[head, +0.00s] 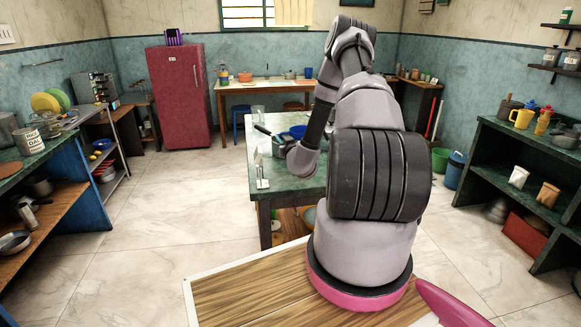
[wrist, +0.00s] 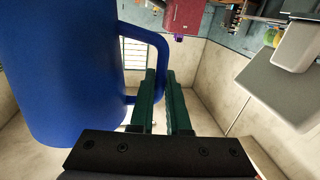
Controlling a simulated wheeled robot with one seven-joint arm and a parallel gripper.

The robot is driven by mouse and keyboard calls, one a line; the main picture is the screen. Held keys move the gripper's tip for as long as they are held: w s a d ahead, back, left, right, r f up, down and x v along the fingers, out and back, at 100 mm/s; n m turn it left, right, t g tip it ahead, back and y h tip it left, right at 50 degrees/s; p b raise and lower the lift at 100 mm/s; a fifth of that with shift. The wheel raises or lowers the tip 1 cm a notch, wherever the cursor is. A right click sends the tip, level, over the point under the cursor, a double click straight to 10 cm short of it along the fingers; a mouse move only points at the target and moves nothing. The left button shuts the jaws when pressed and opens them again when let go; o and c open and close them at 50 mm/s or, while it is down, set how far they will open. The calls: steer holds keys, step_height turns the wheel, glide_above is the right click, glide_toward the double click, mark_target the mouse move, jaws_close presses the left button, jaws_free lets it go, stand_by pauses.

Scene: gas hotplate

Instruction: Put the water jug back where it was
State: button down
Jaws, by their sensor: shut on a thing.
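The blue water jug (wrist: 75,75) fills the left of the wrist view, close to the camera, with its loop handle (wrist: 158,48) on its right side. My gripper (wrist: 162,75) has two dark green fingers at the handle and is shut on it. In the head view my arm hides most of the gripper. A blue patch (head: 298,131) shows beside my arm over the green table; I cannot tell if it is the jug.
The green table (head: 290,183) ahead carries several small items along its left side. A wooden table (head: 262,86) stands at the back, with the red fridge (head: 180,97) left of it. Shelves (head: 490,150) line the right side. The floor (head: 170,205) at the left is clear.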

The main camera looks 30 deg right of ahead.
step_height(320, 180, down, 8)
steer(key=shift+f, duration=0.15)
stand_by(0.3)
steer(key=c, duration=0.9)
jaws_free()
steer(key=shift+f, duration=0.15)
